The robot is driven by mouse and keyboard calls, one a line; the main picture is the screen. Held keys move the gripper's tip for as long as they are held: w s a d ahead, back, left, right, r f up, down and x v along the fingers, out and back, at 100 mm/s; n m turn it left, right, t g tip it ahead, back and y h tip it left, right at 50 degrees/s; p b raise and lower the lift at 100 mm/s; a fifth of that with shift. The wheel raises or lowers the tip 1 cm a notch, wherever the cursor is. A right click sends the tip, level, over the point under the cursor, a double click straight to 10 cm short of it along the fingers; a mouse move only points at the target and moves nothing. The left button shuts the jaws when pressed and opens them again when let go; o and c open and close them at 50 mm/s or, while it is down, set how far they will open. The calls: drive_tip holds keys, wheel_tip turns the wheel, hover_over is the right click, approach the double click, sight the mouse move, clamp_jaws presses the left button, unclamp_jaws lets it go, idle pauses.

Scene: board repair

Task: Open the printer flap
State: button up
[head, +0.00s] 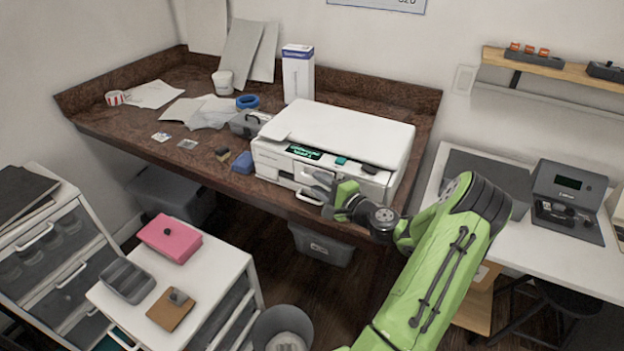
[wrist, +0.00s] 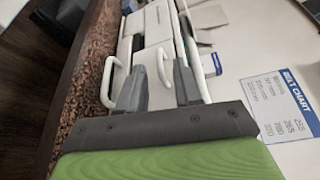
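The white printer (head: 350,128) stands at the front right of the brown bench, with a small lit screen on its front. My gripper (head: 322,184) is at the printer's front face and covers part of it. In the wrist view, the printer front (wrist: 150,38) shows white panels and bar handles. My gripper (wrist: 161,66) is open there, its two grey fingers apart. One white handle (wrist: 162,68) shows between the fingertips; contact cannot be told. Another white handle (wrist: 108,80) lies outside the left finger. The front looks closed where visible.
The brown bench (head: 130,128) holds papers, a white box (head: 298,75) and a blue tape roll (head: 247,101). A white drawer cabinet (head: 215,255) stands at lower left, and a white table (head: 590,265) with a grey device (head: 568,195) at right.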

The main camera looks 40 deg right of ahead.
sight(311, 181)
drive_tip(key=w, duration=0.3)
drive_tip(key=shift+w+d+f, duration=0.1)
drive_tip(key=shift+w+f, duration=0.1)
drive_tip(key=shift+c, duration=0.3)
clamp_jaws()
